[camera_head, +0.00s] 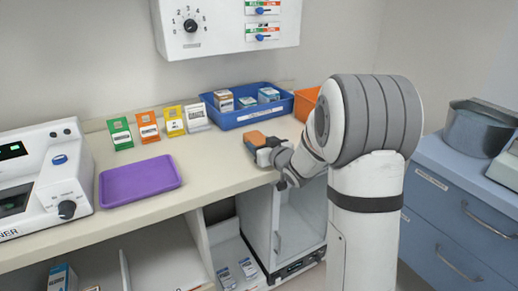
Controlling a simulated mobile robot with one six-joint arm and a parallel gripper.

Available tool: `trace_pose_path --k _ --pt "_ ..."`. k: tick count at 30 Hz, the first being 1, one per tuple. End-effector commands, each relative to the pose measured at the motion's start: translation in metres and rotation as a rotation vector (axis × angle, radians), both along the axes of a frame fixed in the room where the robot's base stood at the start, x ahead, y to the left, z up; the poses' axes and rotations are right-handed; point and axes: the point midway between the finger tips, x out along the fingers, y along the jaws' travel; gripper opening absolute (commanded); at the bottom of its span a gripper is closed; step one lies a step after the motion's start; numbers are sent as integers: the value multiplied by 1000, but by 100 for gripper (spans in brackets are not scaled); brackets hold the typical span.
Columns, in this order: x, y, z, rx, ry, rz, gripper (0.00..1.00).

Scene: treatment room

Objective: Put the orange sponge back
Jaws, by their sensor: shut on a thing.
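The orange sponge (256,138) is in my gripper (264,153) at the front part of the counter, right of the purple tray. My gripper is shut on it, with the fingers partly hidden by the wrist and the sponge. I cannot tell whether the sponge touches the counter or is just above it. An orange bin (303,104) stands at the back of the counter, mostly hidden behind my arm.
A blue bin (246,119) with several small boxes stands at the back. Green, orange, yellow and white cards line the wall. A purple tray (140,182) lies beside a white machine (42,180). The counter (215,160) between tray and gripper is clear.

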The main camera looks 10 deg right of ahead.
Motion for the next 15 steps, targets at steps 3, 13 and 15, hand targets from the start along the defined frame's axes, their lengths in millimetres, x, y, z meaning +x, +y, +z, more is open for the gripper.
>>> trace_pose_path --k 3,13,15 --pt "0 0 -7 -1 -1 0 23" --pt "0 1 -9 0 -1 1 54" --pt "0 1 -9 0 -1 1 60"
